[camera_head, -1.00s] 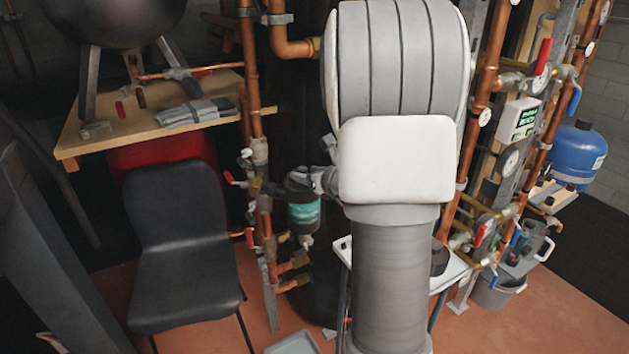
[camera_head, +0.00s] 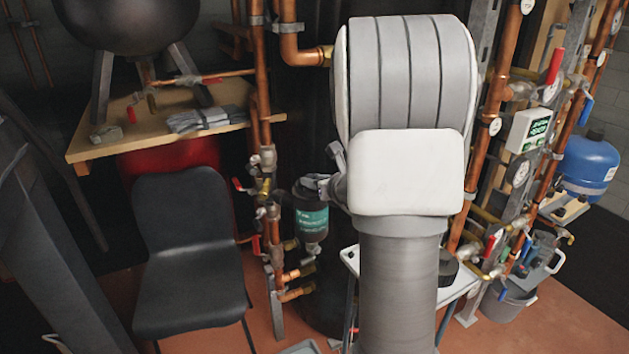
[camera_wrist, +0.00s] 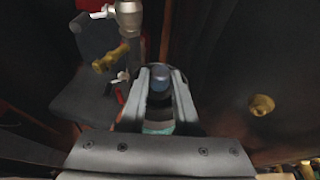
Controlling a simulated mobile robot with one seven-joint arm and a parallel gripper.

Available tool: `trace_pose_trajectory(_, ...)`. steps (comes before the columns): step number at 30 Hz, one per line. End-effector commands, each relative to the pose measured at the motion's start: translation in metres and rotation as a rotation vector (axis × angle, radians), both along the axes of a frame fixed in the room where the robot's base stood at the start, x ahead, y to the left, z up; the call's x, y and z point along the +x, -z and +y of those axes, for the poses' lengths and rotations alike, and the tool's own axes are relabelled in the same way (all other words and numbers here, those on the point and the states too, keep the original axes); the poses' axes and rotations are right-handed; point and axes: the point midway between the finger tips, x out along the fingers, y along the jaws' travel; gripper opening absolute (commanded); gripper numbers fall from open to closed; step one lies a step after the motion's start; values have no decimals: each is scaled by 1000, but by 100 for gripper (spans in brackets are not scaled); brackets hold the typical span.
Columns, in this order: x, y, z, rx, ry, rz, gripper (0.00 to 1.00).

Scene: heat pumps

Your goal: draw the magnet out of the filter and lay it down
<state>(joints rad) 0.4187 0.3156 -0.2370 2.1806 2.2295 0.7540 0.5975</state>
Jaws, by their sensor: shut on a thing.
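The filter (camera_head: 312,222) is a dark canister with a teal label, upright by the copper pipes left of my arm in the head view. My gripper (camera_head: 328,187) is at the filter's top, partly covered by my own wrist. In the wrist view my gripper (camera_wrist: 160,88) has its two fingers close on either side of a dark round piece with a bluish top, which I take to be the magnet (camera_wrist: 160,82). A teal patch of the filter (camera_wrist: 158,128) shows below the fingers. How far the magnet sits in the filter is hidden.
Copper pipes and valves (camera_head: 267,190) stand close left of the filter. A small white table (camera_head: 455,292) stands behind my arm, with a dark round object on it. A black chair (camera_head: 190,255) and a wooden bench (camera_head: 95,145) are at left.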

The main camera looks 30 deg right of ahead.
Motion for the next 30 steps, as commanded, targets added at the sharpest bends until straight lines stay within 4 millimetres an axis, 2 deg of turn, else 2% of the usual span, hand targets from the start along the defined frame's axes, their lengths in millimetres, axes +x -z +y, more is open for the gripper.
trace_pose_trajectory(24, 0, -41, 0, -1, 0, -2, 0)
trace_pose_trajectory(30, 0, -43, 0, -1, 0, -1, 0)
